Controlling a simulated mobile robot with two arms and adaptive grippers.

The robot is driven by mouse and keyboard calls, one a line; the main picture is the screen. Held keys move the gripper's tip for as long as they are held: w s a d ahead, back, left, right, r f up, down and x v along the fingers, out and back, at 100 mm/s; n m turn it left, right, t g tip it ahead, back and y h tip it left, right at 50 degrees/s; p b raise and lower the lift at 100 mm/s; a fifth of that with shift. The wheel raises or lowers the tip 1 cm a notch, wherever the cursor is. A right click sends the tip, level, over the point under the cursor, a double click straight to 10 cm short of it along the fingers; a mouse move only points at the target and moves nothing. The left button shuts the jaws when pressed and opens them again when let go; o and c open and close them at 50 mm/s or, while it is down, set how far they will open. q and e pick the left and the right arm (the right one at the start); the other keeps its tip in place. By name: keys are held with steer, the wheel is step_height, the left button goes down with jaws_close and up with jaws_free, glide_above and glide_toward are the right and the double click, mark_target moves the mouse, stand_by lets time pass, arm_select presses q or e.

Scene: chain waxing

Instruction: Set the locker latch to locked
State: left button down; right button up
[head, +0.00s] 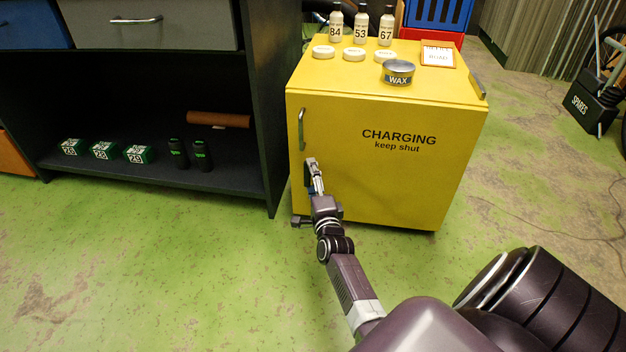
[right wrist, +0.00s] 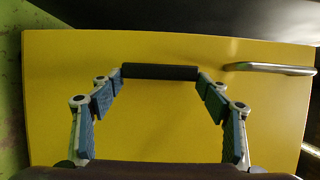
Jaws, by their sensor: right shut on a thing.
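The yellow locker (head: 385,180) stands with its door shut, lettered "CHARGING keep shut". Its latch (head: 308,176) is a dark upright piece at the door's left edge, below the metal handle (head: 301,129). In the right wrist view the latch (right wrist: 160,71) is a black bar lying across the picture, parallel to the handle (right wrist: 270,68). My right gripper (head: 313,166) is at the latch and partly covers it. In the right wrist view its fingers (right wrist: 161,74) are closed on the bar's two ends. My left gripper is not in view.
On the locker top stand several numbered bottles (head: 360,28), white discs (head: 354,55), a wax tin (head: 398,72) and a framed card (head: 438,56). A dark shelf unit (head: 150,181) stands close on the left. Green floor (head: 200,280) is clear in front.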

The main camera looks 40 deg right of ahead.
mark_target(308, 141)
stand_by(0.4)
steer(key=o, duration=1.7)
step_height(308, 141, up, 9)
steer(key=shift+w+r, duration=0.1)
steer(key=shift+r, duration=0.7)
